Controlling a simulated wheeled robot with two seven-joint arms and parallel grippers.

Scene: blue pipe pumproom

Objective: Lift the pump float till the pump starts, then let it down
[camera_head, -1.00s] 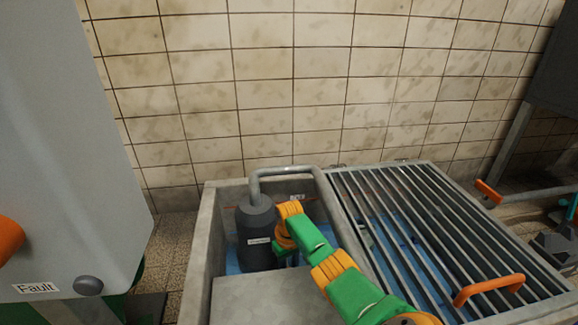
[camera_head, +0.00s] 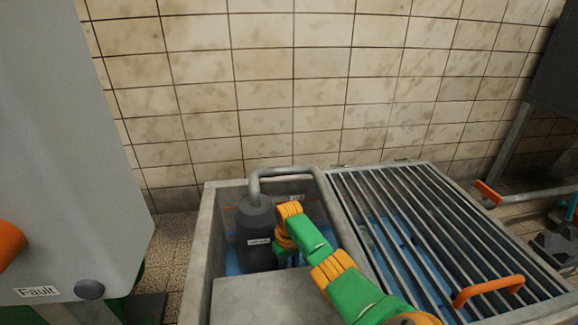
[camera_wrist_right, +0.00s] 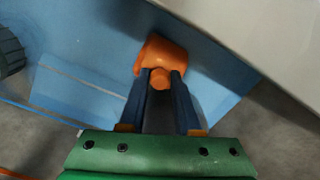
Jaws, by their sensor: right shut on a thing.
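The pump (camera_head: 257,235) is a dark grey cylinder with a bent grey pipe on top, standing in the open left part of the sump (camera_head: 209,245). My right arm reaches down into the sump beside it, and its gripper is hidden there in the head view. In the right wrist view my right gripper (camera_wrist_right: 160,85) is shut on the orange float (camera_wrist_right: 160,57), over the blue water (camera_wrist_right: 90,50). Part of the ribbed dark pump (camera_wrist_right: 10,50) shows at the left edge of that view. My left gripper is not in view.
A slatted metal grating (camera_head: 440,240) with orange handles covers the right part of the sump. A grey cabinet (camera_head: 60,150) with a "Fault" label stands at the left. A grey slab (camera_head: 270,300) lies at the sump's front. The tiled wall is behind.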

